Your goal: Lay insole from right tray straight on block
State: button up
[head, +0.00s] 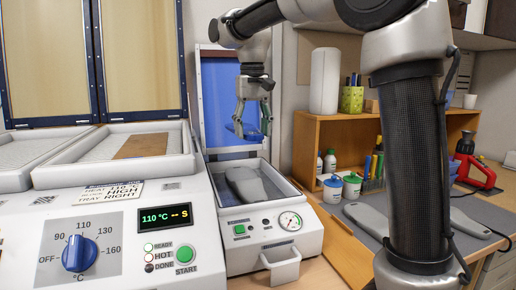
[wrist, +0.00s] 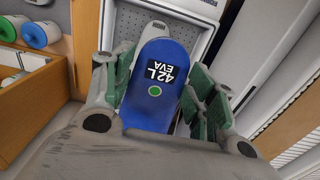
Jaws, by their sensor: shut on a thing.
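In the wrist view a blue insole (wrist: 165,72) marked "42 L EVA", with a green dot, lies between the green pads of my gripper (wrist: 155,95). In the head view my gripper (head: 253,122) points down, shut on the insole, whose blue edge (head: 250,133) shows small between the fingers. It hangs above and apart from the grey foot-shaped block (head: 252,184), which lies in the white press box. The right tray (head: 70,178) of the heater, at left, holds a flat brown piece (head: 141,146). The wrist view shows the perforated press bed (wrist: 127,45), largely covered by the insole.
The press's raised blue-faced lid (head: 220,95) stands behind my gripper. The heater panel reads 110 °C (head: 165,217). A wooden shelf (head: 303,140) with bottles stands to the right. Grey foot shapes (head: 370,215) lie on the right-hand mat, partly behind my arm.

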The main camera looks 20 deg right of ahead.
jog(key=shift+w+d+f, duration=0.2)
jog(key=shift+w+f, duration=0.15)
jog(key=shift+f, duration=2.2)
jog(key=shift+w+d+f, duration=0.15)
jog(key=shift+w+f, duration=0.2)
jog(key=shift+f, duration=2.25)
jog(key=shift+w+d+f, duration=0.2)
jog(key=shift+w+f, duration=0.15)
jog(key=shift+f, duration=2.2)
jog(key=shift+f, duration=0.55)
jog(key=o, duration=0.9)
notch_tip(320, 180, up, 12)
